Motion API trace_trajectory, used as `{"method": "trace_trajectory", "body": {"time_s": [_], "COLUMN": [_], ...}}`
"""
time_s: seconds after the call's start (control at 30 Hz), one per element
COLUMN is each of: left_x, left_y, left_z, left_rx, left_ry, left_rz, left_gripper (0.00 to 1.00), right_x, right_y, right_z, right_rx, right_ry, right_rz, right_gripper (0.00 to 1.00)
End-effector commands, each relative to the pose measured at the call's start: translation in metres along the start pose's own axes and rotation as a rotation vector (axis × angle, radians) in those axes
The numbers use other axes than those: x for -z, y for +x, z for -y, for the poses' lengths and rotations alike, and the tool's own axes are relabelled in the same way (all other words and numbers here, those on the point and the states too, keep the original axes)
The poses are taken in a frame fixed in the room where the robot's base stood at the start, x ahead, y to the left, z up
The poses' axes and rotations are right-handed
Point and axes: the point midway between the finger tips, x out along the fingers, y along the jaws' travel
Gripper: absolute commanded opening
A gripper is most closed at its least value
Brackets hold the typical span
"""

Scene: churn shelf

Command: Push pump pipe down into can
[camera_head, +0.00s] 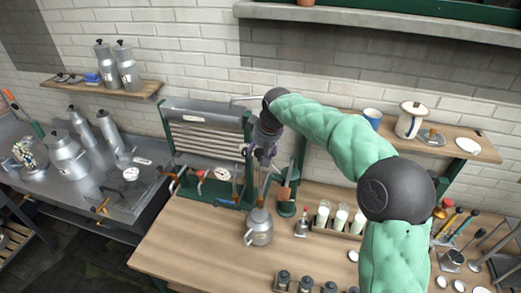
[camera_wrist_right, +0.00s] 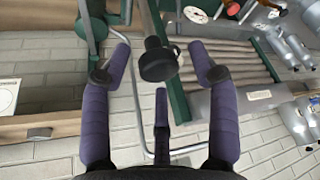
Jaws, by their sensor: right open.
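A small grey metal can (camera_head: 259,231) with a side handle stands on the wooden bench in the head view. A thin upright brownish piece, perhaps the pump pipe (camera_head: 264,188), shows just above the can; I cannot tell how far it sits inside. My right gripper (camera_head: 258,156) points down above the can, at the end of the green-sleeved arm. In the right wrist view my purple fingers (camera_wrist_right: 157,72) are spread apart. A dark round knobbed piece (camera_wrist_right: 158,65) shows between them; I cannot tell whether it touches a finger. My left gripper is out of view.
A green rack with grey slats (camera_head: 207,135) stands behind the can. Glasses of milk (camera_head: 341,217) in a wooden holder stand to its right, and small dark-topped jars (camera_head: 305,284) at the front. A metal counter (camera_head: 112,190) lies left. Bench left of the can is clear.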

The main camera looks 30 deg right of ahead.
Motion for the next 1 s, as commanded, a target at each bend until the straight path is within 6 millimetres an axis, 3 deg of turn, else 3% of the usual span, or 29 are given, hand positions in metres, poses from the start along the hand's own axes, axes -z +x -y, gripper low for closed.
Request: {"method": "trace_trajectory", "body": {"time_s": [0.13, 0.33, 0.67, 1.0], "left_x": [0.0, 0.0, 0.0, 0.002], "left_y": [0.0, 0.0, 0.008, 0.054], "left_z": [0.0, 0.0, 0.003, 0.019], "left_rx": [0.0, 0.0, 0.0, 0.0], "left_ry": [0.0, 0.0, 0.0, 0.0], "left_rz": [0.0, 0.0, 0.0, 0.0], "left_gripper": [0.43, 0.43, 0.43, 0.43], "right_x": [0.0, 0.0, -0.004, -0.034], "right_y": [0.0, 0.0, 0.012, 0.083], "right_z": [0.0, 0.0, 0.0, 0.001], "right_rx": [0.0, 0.0, 0.0, 0.001], "right_ry": [0.0, 0.0, 0.0, 0.0], "right_rz": [0.0, -0.001, -0.002, -0.001], "right_gripper": [0.57, 0.01, 0.0, 0.0]}}
